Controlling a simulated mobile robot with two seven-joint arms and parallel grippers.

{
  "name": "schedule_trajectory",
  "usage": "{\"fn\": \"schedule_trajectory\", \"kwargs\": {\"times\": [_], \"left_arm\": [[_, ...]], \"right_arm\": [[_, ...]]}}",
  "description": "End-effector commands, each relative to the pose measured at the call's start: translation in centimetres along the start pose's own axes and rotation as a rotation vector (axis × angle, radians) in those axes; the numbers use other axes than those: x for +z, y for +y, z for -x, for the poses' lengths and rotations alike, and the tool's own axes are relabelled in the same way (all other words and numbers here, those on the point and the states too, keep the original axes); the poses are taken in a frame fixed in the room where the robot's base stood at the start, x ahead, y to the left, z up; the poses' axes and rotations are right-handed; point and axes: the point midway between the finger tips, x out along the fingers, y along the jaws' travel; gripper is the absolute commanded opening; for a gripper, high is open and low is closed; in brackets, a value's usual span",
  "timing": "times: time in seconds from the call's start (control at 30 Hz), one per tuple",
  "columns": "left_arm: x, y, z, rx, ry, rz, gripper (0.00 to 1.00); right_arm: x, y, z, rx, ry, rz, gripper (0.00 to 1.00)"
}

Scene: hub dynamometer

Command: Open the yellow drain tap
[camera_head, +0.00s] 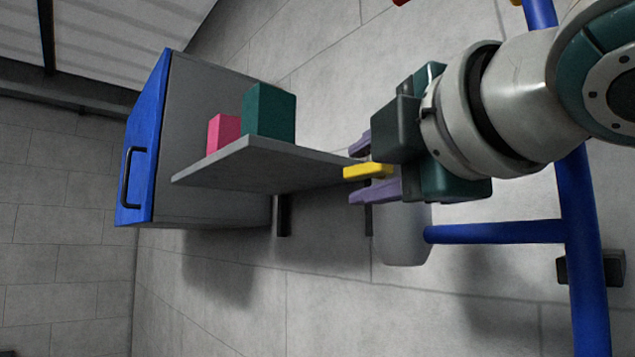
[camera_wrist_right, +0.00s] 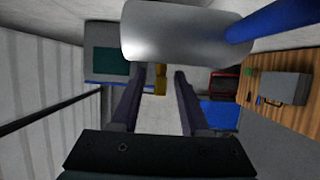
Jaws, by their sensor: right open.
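The yellow drain tap (camera_head: 367,171) shows as a short bar near the middle of the head view. My right gripper (camera_head: 359,168) comes in from the right, with its two purple fingers spread, one above and one below the yellow bar. I cannot tell whether either finger touches it. The tap's mounting is hidden. My left gripper is out of view.
A grey cylindrical vessel (camera_head: 403,240) is close below my right gripper, joined to blue pipes (camera_head: 495,232). A grey shelf (camera_head: 245,168) with a teal block (camera_head: 269,113) and a pink block (camera_head: 223,132) is to the left, beside a cabinet with a blue door (camera_head: 146,150).

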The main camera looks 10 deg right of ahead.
Motion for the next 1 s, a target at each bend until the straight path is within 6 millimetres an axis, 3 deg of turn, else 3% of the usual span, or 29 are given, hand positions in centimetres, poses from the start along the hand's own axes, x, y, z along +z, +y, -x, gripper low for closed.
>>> {"fn": "schedule_trajectory", "kwargs": {"times": [0.33, 0.73, 1.0], "left_arm": [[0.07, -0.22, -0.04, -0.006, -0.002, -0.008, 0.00], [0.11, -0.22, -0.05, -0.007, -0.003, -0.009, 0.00], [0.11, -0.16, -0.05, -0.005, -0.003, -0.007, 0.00]], "right_arm": [[-0.10, 0.02, 0.16, 0.000, 0.000, -0.001, 0.45], [-0.09, 0.02, 0.15, 0.000, 0.000, -0.001, 0.01], [-0.07, 0.01, 0.14, 0.000, -0.001, -0.001, 0.00]]}}
